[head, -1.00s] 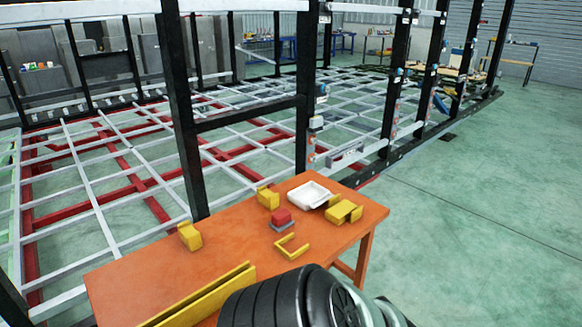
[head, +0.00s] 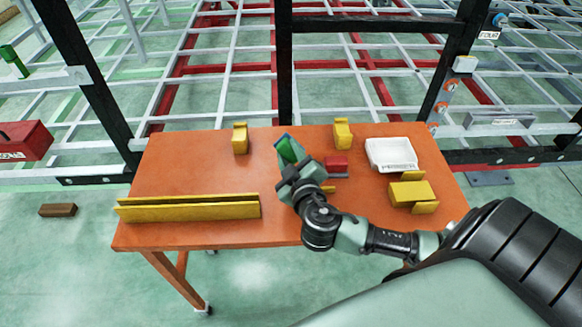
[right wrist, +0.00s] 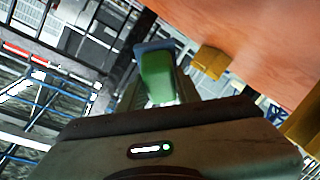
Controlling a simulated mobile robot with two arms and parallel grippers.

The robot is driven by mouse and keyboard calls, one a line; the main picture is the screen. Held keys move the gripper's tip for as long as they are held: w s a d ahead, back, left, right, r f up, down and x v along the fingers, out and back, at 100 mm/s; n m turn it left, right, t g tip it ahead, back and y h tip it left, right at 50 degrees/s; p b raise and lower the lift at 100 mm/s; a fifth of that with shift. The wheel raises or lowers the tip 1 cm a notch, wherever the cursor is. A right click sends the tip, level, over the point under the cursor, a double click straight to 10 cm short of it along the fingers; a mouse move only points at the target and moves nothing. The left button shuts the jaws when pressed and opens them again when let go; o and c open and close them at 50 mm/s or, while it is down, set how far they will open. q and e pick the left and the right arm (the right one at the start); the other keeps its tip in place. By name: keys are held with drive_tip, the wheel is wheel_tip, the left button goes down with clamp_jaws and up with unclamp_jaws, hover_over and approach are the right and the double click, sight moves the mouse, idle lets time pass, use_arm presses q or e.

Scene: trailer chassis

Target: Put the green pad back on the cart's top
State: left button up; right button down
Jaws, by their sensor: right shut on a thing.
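The cart's orange top (head: 190,170) fills the middle of the head view. My right gripper (head: 292,166) is over its middle, shut on the green pad (head: 287,150). The pad is tilted, with a blue part along its edge. In the right wrist view the green pad (right wrist: 157,78) sits between the fingers, with the blue part at its far end. The orange top (right wrist: 250,35) shows at upper right there. The gap between pad and cart top is hard to judge. My left gripper is not in view.
On the cart, a red block (head: 337,164) is right of the gripper, with a white tray (head: 390,155) beyond. Yellow blocks (head: 240,138) (head: 342,134) stand along the back edge. A long yellow rail (head: 185,210) lies front left, a yellow piece (head: 411,193) right. Dark chassis posts (head: 285,70) rise behind.

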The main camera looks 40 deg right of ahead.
drive_tip(key=w+d+m+g, duration=0.2)
drive_tip(key=w+d+g, duration=0.2)
drive_tip(key=w, duration=0.1)
wheel_tip(320, 180, up, 14)
drive_tip(key=n+g+y+p, duration=0.4)
drive_tip(key=n+g+y, duration=0.1)
drive_tip(key=g+y, duration=0.3)
hover_over(287, 142)
wheel_tip(287, 142, down, 19)
drive_tip(key=shift+w+d+f, duration=0.15)
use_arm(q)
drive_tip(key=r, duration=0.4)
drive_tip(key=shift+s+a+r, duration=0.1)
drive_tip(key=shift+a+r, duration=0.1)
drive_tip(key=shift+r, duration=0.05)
use_arm(e)
drive_tip(key=c, duration=1)
unclamp_jaws()
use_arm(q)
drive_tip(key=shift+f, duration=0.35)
use_arm(e)
drive_tip(key=v, duration=1.2)
drive_tip(key=shift+d, duration=0.1)
